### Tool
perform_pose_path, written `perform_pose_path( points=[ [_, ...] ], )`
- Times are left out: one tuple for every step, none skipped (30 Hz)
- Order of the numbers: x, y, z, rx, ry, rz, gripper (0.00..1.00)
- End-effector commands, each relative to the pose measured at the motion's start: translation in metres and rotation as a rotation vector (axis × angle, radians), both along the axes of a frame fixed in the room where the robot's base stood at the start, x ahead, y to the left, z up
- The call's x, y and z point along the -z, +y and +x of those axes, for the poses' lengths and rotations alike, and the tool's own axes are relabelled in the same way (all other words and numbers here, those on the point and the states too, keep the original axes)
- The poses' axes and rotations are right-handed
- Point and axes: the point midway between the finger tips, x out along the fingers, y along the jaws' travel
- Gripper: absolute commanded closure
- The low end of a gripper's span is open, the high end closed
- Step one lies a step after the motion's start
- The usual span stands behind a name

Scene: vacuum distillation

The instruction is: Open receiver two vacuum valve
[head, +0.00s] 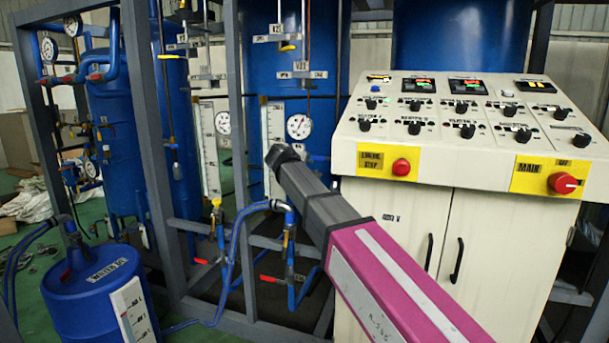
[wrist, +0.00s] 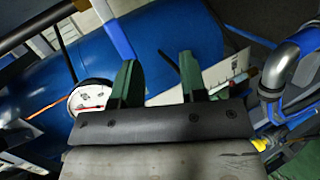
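My gripper (wrist: 158,78) shows in the wrist view with two green fingers spread apart and nothing held between them. In the head view, the dark end of my arm (head: 283,158) reaches up and left in front of the middle blue tank (head: 257,75). The fingers are hard to make out there. A small valve with a yellow handle (head: 287,47) sits on the thin pipes high on this tank, beside small white tags too blurred to read surely. I cannot tell which valve is the receiver two vacuum valve. The blue tank (wrist: 150,45) lies behind the fingers in the wrist view.
A round gauge (head: 299,126) is just right of my gripper; a gauge (wrist: 90,97) also shows left of the fingers. Grey frame posts (head: 237,100) stand close on the left. The control cabinet (head: 450,210) is on the right, a blue drum (head: 90,290) lower left.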

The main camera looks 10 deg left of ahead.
Motion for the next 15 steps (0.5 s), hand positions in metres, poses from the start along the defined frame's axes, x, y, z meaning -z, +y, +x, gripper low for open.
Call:
perform_pose_path(
  points=[
    [0.007, -0.003, 0.000, -0.001, 0.009, 0.007, 0.61],
    [0.010, -0.004, 0.000, -0.001, 0.013, 0.011, 0.61],
    [0.014, -0.005, 0.000, -0.002, 0.017, 0.015, 0.61],
    [0.016, -0.006, 0.001, -0.002, 0.020, 0.018, 0.61],
    [0.018, -0.007, 0.001, -0.003, 0.023, 0.022, 0.61],
    [0.020, -0.007, 0.001, -0.004, 0.026, 0.025, 0.61],
    [0.021, -0.008, 0.001, -0.004, 0.027, 0.026, 0.61],
    [0.022, -0.008, 0.001, -0.005, 0.029, 0.028, 0.61],
    [0.023, -0.008, 0.001, -0.005, 0.030, 0.030, 0.61],
    [0.024, -0.008, 0.001, -0.005, 0.031, 0.030, 0.61],
    [0.024, -0.009, 0.001, -0.004, 0.032, 0.031, 0.61],
    [0.025, -0.009, 0.001, -0.005, 0.032, 0.032, 0.61],
    [0.025, -0.009, 0.001, -0.005, 0.032, 0.032, 0.61],
    [0.025, -0.009, 0.002, -0.005, 0.032, 0.032, 0.61],
    [0.025, -0.009, 0.002, -0.004, 0.032, 0.031, 0.61]
  ],
)
